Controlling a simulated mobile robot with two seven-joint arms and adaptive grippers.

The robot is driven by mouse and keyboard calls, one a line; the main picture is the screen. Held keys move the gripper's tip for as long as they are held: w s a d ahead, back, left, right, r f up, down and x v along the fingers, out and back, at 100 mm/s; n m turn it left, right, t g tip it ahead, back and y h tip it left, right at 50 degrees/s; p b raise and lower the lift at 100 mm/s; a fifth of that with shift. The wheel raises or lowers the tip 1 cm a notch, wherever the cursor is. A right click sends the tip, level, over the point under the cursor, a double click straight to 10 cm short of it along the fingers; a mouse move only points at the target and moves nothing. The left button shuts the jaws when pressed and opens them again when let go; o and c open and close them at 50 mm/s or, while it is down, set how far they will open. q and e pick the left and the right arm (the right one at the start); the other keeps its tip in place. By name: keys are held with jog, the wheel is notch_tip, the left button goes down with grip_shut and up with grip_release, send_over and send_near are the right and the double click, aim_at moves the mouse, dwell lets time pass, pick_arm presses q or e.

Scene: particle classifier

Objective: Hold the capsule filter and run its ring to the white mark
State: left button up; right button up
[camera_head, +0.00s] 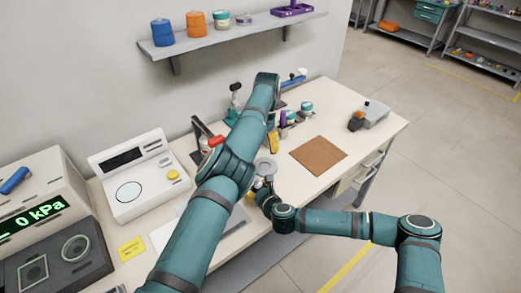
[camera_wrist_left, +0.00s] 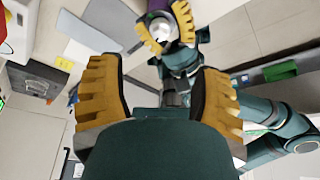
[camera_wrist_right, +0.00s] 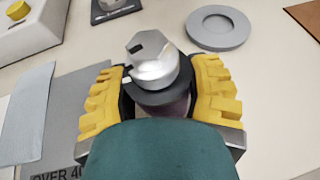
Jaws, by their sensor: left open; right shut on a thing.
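The capsule filter (camera_wrist_right: 150,68) has a silver faceted top with a small dark mark, a dark ring (camera_wrist_right: 160,97) below it and a purplish body lower down. A small pale spot shows at the ring's left edge; I cannot tell if it is the white mark. My right gripper (camera_wrist_right: 160,85) is shut on the filter from both sides. The filter also shows in the left wrist view (camera_wrist_left: 158,35), between the right gripper's yellow fingers. My left gripper (camera_wrist_left: 160,75) is open and empty, apart from the filter. In the head view my left arm partly hides the right gripper.
A grey round dish (camera_wrist_right: 218,27) stands beside the filter. A brown mat (camera_head: 318,155) lies on the table (camera_head: 345,105). A white scale (camera_head: 130,180) and a pressure readout (camera_head: 35,210) stand at left. Small bottles and tools are behind the left gripper. A grey printed sheet lies near the right gripper.

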pick_arm(q)
jog(key=s+a+n+t+h, duration=0.2)
jog(key=a+n+h, duration=0.3)
jog(key=n, duration=0.8)
jog(key=x, duration=1.2)
jog(key=shift+s+a, duration=0.15)
grip_shut()
